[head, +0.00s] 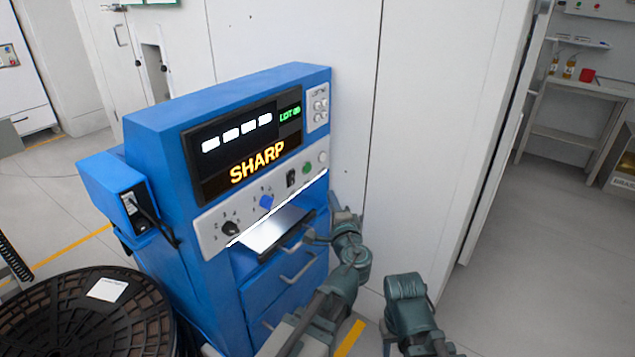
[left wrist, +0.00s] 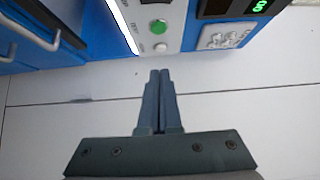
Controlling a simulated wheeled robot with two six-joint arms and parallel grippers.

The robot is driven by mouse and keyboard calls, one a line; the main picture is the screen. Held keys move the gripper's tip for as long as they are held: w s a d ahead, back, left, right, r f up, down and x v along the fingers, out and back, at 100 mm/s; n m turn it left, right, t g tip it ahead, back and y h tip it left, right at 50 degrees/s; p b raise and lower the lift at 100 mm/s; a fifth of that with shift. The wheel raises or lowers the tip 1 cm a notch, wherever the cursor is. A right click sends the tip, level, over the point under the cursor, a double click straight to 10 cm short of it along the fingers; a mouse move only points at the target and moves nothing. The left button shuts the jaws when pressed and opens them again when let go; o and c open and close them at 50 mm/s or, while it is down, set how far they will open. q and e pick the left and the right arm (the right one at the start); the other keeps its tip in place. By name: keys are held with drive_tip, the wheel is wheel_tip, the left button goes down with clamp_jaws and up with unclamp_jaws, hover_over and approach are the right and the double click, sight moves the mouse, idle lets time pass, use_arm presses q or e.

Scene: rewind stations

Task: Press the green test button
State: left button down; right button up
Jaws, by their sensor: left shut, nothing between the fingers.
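The green test button (head: 307,168) is a small round button near the right end of the light grey control strip on the blue machine. It also shows in the left wrist view (left wrist: 158,26), beyond my fingertips. My left gripper (head: 335,199) is shut and empty, just right of and below the button in the head view. In the left wrist view its two fingers (left wrist: 160,74) lie together, apart from the button, with white wall behind them. My right gripper is not in view; only part of my arm shows at the bottom.
A white button (head: 322,157) sits close beside the green one. A black switch (head: 291,178), a blue knob (head: 267,201) and a black knob (head: 230,228) share the strip. Drawer handles (head: 297,268) stick out below. A large black reel (head: 90,315) stands front left; the right floor is clear.

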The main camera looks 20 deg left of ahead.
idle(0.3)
use_arm(q)
approach(311, 167)
drive_tip(key=w+d, duration=0.2)
drive_tip(key=w, duration=0.2)
drive_tip(key=shift+w+a, duration=0.2)
drive_tip(key=shift+a, duration=0.55)
drive_tip(key=shift+w+a, duration=0.2)
drive_tip(key=shift+a, duration=0.5)
drive_tip(key=shift+w+a, duration=0.25)
drive_tip(key=shift+a, duration=0.5)
